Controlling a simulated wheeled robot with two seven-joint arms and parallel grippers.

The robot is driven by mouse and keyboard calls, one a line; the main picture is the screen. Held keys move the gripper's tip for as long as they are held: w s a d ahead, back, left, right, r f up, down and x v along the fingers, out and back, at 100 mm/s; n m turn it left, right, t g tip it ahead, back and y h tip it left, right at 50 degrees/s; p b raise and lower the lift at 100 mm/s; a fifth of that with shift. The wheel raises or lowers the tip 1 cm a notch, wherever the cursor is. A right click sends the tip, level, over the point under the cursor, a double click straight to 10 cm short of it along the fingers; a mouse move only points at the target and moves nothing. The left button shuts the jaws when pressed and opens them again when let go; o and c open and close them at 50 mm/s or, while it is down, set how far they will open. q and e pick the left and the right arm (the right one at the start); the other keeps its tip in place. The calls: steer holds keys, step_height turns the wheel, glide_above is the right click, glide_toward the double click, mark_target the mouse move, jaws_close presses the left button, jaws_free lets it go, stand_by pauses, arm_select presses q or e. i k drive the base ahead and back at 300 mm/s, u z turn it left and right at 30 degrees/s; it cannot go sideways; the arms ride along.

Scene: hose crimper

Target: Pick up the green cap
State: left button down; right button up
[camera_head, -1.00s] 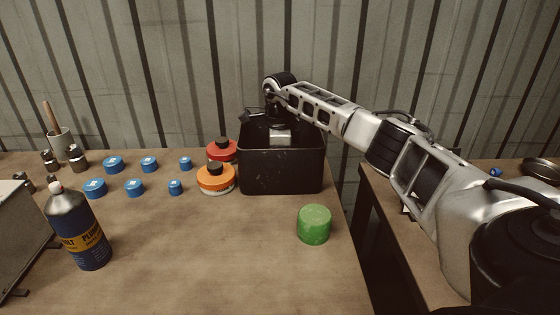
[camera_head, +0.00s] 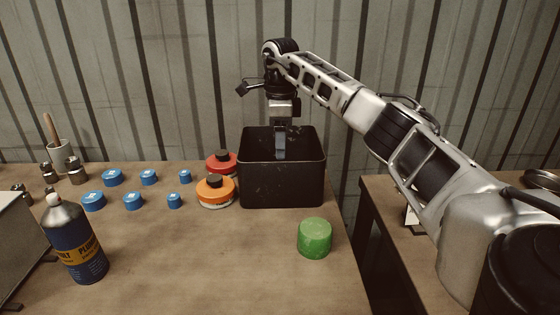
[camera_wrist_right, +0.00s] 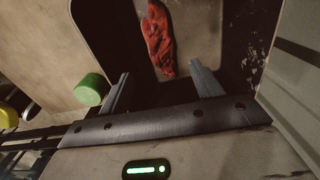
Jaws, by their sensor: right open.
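The green cap (camera_head: 314,238) stands upright on the wooden table, in front of the black bin (camera_head: 282,182) and a little to its right. It also shows in the right wrist view (camera_wrist_right: 91,89), beside the bin, outside the fingers. My right gripper (camera_head: 280,152) points down over the bin, its fingertips at about the height of the bin's opening. Its two fingers (camera_wrist_right: 160,85) are apart with nothing between them. My left gripper is not in view.
A red crumpled thing (camera_wrist_right: 159,38) lies inside the bin. Red (camera_head: 221,162) and orange (camera_head: 216,190) round containers stand left of the bin. Several blue caps (camera_head: 133,201) and a bottle (camera_head: 76,240) are further left. The table around the green cap is clear.

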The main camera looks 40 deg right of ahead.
mark_target(315, 233)
steer(key=k, duration=2)
